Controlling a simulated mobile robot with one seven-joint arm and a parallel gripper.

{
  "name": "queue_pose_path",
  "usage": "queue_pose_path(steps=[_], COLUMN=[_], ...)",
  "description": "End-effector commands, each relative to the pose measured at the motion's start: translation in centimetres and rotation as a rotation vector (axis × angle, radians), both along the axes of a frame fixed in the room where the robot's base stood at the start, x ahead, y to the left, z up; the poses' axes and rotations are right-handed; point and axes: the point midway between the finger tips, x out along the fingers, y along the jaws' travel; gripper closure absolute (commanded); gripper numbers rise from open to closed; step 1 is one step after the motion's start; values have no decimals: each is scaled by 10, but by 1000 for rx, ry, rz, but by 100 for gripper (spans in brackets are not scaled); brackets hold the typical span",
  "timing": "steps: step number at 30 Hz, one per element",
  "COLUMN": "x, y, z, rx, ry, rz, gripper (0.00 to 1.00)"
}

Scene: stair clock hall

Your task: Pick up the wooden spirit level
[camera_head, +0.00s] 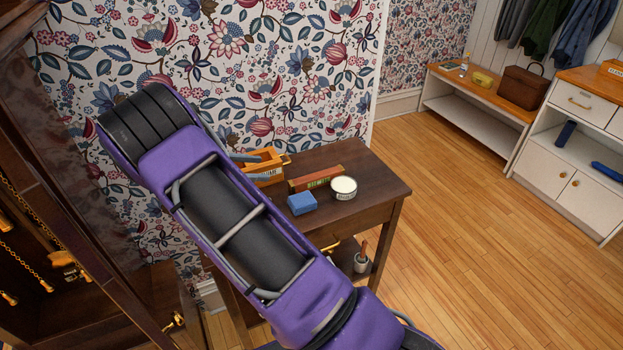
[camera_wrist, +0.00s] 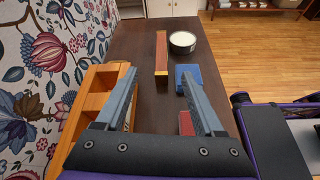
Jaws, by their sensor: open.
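The long, narrow reddish-brown bar on the dark side table appears to be the wooden spirit level (camera_head: 317,178). It lies flat, with a green-lettered side facing the head camera. In the wrist view the spirit level (camera_wrist: 162,50) points away from me, its yellow end nearest. My gripper (camera_wrist: 159,73) is open and empty, its two grey fingers spread wide above the table. The level's near end shows between the fingertips in the picture, beyond them. In the head view my purple arm hides part of the table and most of the gripper.
A blue block (camera_head: 302,203) and a round, pale-topped tin (camera_head: 344,187) lie close beside the level. An orange wooden caddy (camera_wrist: 92,98) stands left of my fingers, against the wallpapered wall. A small red item (camera_wrist: 186,123) shows by the right finger. The table's right end (camera_head: 388,189) is bare.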

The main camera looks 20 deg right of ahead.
Motion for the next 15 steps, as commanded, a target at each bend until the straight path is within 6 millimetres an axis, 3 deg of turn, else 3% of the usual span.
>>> queue_pose_path(steps=[3, 7, 15], x=[-2, -3, -2], y=[0, -7, -57], z=[-21, -31, -51], rx=[-16, -23, -22], ry=[103, 146, 149], rz=[27, 36, 36], gripper=[30, 30, 30])
